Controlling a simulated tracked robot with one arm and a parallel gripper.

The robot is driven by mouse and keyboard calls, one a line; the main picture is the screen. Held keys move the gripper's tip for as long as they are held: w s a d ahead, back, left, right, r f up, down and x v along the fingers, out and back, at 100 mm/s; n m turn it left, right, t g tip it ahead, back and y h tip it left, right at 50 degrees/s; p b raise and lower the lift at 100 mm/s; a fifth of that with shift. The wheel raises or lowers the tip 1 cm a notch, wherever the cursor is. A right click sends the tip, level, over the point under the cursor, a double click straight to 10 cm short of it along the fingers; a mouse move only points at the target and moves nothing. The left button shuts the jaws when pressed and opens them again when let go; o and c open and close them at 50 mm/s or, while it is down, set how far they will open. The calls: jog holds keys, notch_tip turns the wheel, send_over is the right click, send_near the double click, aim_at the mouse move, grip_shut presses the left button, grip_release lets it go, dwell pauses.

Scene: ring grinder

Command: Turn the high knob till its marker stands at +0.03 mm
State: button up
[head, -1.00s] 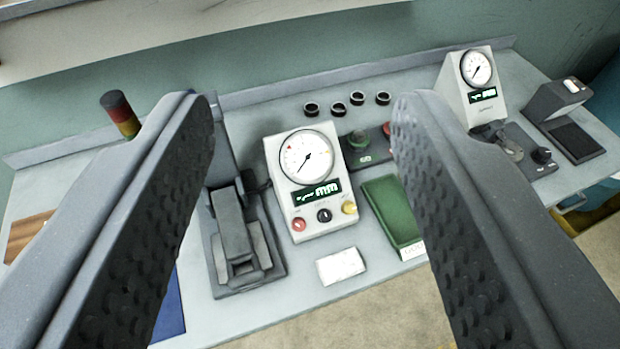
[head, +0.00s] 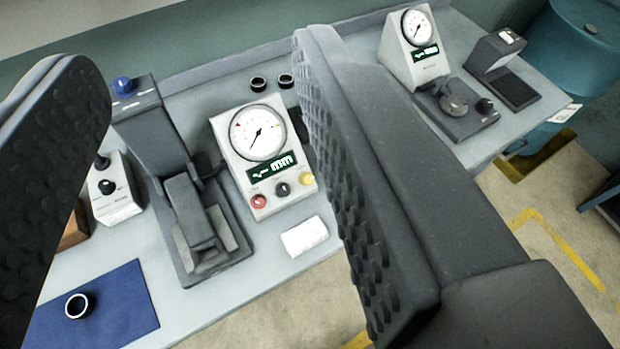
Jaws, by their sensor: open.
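A pale gauge box (head: 228,153) stands on the bench, in the middle of the head view. Its round dial (head: 258,133) has a dark needle pointing to lower left, a red marker at its left and a yellow one at its right. A lit display (head: 270,166) sits below. Under it are a red knob (head: 258,201), a black knob (head: 282,189) and a yellow knob (head: 306,179); their labels are too small to read. My gripper (head: 200,62) is open and empty, its fingers either side of the box in the picture, touching no knob.
A grey stand (head: 190,200) with a blue-knobbed column (head: 124,87) is left of the box. A white block (head: 304,236) lies in front. A blue mat (head: 110,300) bears a dark ring (head: 79,305). A second gauge box (head: 400,62) stands at the back right.

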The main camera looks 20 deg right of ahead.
jog(key=w+d+f+m+g+p, duration=0.2)
jog(key=w+d+f+m+p, duration=0.15)
jog(key=w+f, duration=0.65)
jog(key=m+g+y+p, duration=0.1)
jog(key=m+g+p, duration=0.5)
jog(key=m+p, duration=0.5)
send_over(309, 179)
jog(key=s+d+b, duration=0.1)
jog(key=s+b, duration=0.1)
jog(key=s, duration=0.7)
notch_tip(309, 179, down, 34)
jog(key=m, duration=0.2)
jog(key=p+x, duration=0.1)
jog(key=x, duration=1)
jog(key=shift+w+f, duration=0.2)
jog(key=shift+f, duration=0.15)
jog(key=shift+w+a+f, duration=0.15)
jog(key=shift+w+f, duration=0.6)
jog(key=shift+f, duration=0.15)
